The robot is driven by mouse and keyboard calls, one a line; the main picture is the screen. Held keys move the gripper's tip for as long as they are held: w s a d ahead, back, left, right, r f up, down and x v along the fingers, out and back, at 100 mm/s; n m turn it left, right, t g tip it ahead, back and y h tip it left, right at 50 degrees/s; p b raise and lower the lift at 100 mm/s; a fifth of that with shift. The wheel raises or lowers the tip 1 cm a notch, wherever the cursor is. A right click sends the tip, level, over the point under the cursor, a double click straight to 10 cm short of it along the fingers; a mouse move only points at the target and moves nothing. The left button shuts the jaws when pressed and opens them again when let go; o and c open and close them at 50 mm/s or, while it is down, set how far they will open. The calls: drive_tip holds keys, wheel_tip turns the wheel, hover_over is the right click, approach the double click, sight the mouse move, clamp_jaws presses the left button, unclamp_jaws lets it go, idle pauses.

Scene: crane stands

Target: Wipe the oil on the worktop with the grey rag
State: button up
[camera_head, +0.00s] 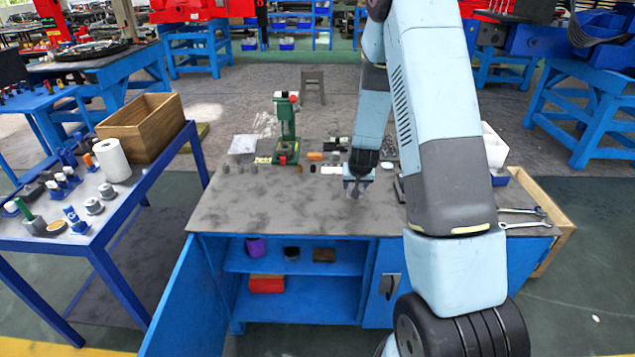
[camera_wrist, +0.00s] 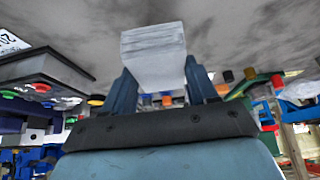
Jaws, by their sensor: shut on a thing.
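My gripper (camera_head: 357,186) is over the right middle of the grey worktop (camera_head: 270,208), pointing down. In the wrist view its two blue fingers (camera_wrist: 167,90) are shut on a light grey, layered block that looks like the folded grey rag (camera_wrist: 153,48). The rag's far end points at the worktop (camera_wrist: 240,30); whether it touches cannot be told. In the head view the rag is small and mostly hidden by the gripper. The worktop has dark, mottled smudges across it; I cannot tell which of them are oil.
A green press-like tool (camera_head: 286,128) and several small parts stand along the worktop's back edge. Wrenches (camera_head: 525,217) lie at its right end. A blue side table (camera_head: 100,228) with a wooden box (camera_head: 145,128) and paper roll (camera_head: 112,160) stands left. The worktop's front left is clear.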

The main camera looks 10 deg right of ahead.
drive_tip(key=shift+a+r, duration=0.1)
drive_tip(key=shift+r, duration=1.4)
